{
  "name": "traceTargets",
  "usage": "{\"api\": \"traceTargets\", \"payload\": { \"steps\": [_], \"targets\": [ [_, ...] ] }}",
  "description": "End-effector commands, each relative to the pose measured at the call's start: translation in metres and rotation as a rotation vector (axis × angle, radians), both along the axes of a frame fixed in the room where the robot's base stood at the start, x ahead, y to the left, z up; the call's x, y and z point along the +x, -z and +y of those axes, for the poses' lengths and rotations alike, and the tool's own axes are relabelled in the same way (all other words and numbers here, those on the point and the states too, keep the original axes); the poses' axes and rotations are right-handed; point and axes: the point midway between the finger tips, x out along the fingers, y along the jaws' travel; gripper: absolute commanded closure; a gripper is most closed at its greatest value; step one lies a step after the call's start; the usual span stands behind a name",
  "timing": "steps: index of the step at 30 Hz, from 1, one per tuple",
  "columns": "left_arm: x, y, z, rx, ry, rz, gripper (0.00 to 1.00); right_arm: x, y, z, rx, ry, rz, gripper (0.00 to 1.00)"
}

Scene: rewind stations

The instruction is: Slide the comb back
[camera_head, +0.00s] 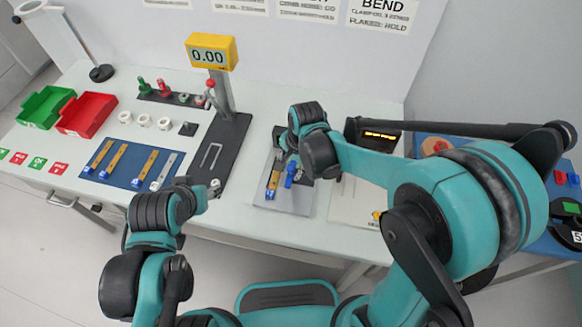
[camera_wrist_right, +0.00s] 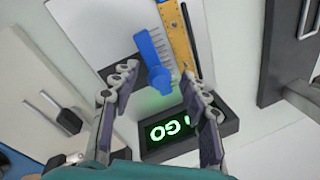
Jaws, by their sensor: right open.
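A blue piece (camera_wrist_right: 154,62), which appears to be the comb's handle, lies beside a yellow marked strip (camera_wrist_right: 180,38) in the right wrist view. Thin parallel lines like comb teeth show just above it. In the head view the blue piece (camera_head: 290,173) and the strip (camera_head: 274,179) are on a grey plate (camera_head: 292,201). My right gripper (camera_wrist_right: 160,74) is open, its fingertips on either side of the blue piece; contact is unclear. In the head view my arm partly hides the right gripper (camera_head: 284,152). My left gripper (camera_head: 213,188) is near the black stand's base; its fingers are unclear.
A display (camera_wrist_right: 185,130) with green "GO" lies beneath my right fingers in the wrist view. A black stand (camera_head: 232,130) with a yellow readout (camera_head: 211,52) is to the left. A blue mat (camera_head: 119,176) holds several strips. Green (camera_head: 45,107) and red (camera_head: 86,115) bins stand farther left.

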Motion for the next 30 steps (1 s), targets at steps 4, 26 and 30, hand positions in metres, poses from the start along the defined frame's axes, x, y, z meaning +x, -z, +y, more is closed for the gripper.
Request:
{"api": "traceTargets", "payload": {
  "steps": [4,26,30],
  "targets": [
    [0.000,0.000,0.000,0.000,0.000,0.000,0.54,0.000,0.001,0.000,0.000,0.000,0.000,0.54],
    [0.000,-0.003,0.000,0.000,0.000,0.000,0.54,-0.008,0.000,-0.026,-0.001,0.000,0.000,1.00],
    [0.000,-0.003,0.000,0.000,0.000,0.000,0.54,-0.008,0.001,-0.026,-0.004,0.001,0.001,1.00]
  ]
}}
